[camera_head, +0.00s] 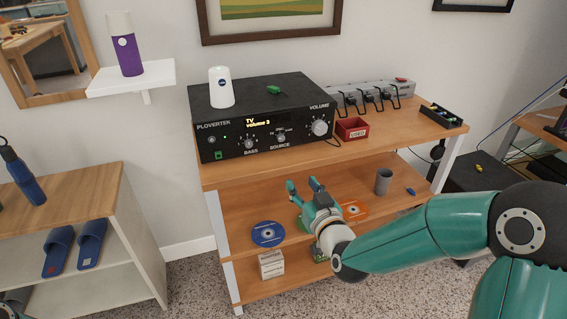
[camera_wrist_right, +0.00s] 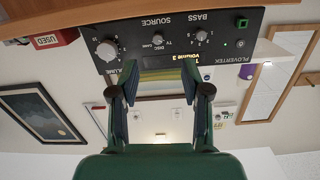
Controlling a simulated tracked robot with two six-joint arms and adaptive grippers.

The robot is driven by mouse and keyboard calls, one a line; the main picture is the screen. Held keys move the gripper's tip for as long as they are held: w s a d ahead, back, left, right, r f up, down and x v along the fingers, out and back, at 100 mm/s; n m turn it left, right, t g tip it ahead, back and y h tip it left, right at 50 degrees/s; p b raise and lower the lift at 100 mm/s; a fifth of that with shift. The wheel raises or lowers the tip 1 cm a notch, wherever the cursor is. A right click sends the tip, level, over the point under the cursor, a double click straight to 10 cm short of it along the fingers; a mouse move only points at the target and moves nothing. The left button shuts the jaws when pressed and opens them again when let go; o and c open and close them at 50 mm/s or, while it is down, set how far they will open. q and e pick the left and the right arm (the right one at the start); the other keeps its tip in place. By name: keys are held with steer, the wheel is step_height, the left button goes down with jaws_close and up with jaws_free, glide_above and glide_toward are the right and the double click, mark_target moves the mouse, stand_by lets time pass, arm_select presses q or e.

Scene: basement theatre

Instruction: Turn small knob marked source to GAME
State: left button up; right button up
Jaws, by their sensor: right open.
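The black Plovertek amplifier (camera_head: 225,140) stands on the top shelf, its display reading "TV" and "Volume 3". The small source knob (camera_head: 281,138) is on its front, between the bass knob (camera_head: 249,143) and the larger volume knob (camera_head: 320,127). In the right wrist view the front is upside down, with the source knob (camera_wrist_right: 160,41) beyond the fingers and marks for disc, TV and game. My right gripper (camera_head: 303,186) is open and empty, below and in front of the amplifier, touching no knob. A teal piece at the lower left corner seems to be mine; its jaws cannot be made out.
A red box (camera_head: 352,129) marked "USED" and a power strip (camera_head: 372,97) are right of the amplifier. The middle shelf holds a blue disc (camera_head: 268,234) and a grey cup (camera_head: 384,181).

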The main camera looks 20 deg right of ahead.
steer(key=r, duration=0.1)
steer(key=p, duration=0.1)
glide_toward(282, 140)
steer(key=shift+t, duration=0.4)
steer(key=w, duration=0.8)
steer(key=shift+w+a+f, duration=0.15)
steer(key=shift+w+f, duration=0.05)
steer(key=shift+f, duration=0.1)
jaws_close()
